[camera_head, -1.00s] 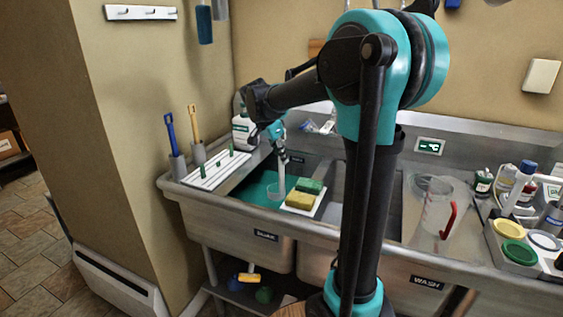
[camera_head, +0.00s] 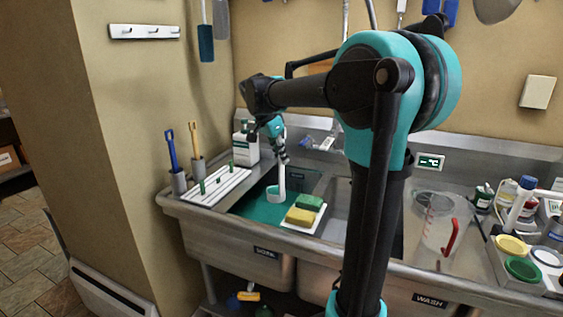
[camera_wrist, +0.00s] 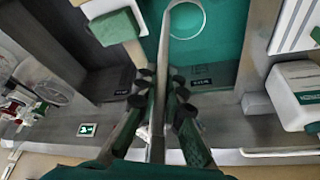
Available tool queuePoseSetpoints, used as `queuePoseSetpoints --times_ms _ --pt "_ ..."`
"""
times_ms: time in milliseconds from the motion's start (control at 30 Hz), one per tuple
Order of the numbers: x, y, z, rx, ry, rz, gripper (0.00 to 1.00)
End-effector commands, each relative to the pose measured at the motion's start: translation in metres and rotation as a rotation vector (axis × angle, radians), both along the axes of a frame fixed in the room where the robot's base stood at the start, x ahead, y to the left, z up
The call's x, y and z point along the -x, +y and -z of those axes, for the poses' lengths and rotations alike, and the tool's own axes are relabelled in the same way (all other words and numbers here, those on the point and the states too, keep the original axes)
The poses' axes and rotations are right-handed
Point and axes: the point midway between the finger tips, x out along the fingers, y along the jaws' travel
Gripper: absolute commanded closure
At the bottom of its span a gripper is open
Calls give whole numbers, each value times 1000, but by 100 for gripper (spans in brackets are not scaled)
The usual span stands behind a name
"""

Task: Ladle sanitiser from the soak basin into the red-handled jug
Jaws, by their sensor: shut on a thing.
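My gripper (camera_head: 281,152) is shut on the handle of a pale ladle (camera_head: 282,180), which hangs upright over the soak basin (camera_head: 258,250) at the left. The ladle's round cup (camera_head: 275,193) is above or at the teal liquid (camera_head: 255,208); I cannot tell how much it holds. In the wrist view the handle runs away from my gripper (camera_wrist: 160,92) to the cup's ring (camera_wrist: 186,18), seen against the teal liquid. The clear red-handled jug (camera_head: 438,226) stands upright on the metal top at the right, apart from my gripper.
Yellow and green sponges (camera_head: 305,211) lie on a white tray at the basin's right edge. A white slotted rack (camera_head: 217,187) and a white bottle (camera_head: 246,142) stand at the left. The wash basin (camera_head: 338,205) lies between. Bottles and coloured lids (camera_head: 522,268) crowd the far right.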

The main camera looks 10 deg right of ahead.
Motion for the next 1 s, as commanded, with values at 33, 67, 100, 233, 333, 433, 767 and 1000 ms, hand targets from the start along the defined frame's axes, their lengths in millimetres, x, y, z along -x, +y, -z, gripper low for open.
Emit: queuePoseSetpoints --times_ms 33,67,100,233,333,433,767,1000 --pt "0 0 -4 0 0 0 100" --pt "0 0 -5 0 0 0 100" --pt "0 0 -8 0 0 0 100" --pt "0 0 -16 0 0 0 100" --pt "0 0 -22 0 0 0 100" --pt "0 0 -29 0 0 0 100" --pt "0 0 -50 0 0 0 100" --pt "0 0 -65 0 0 0 100"
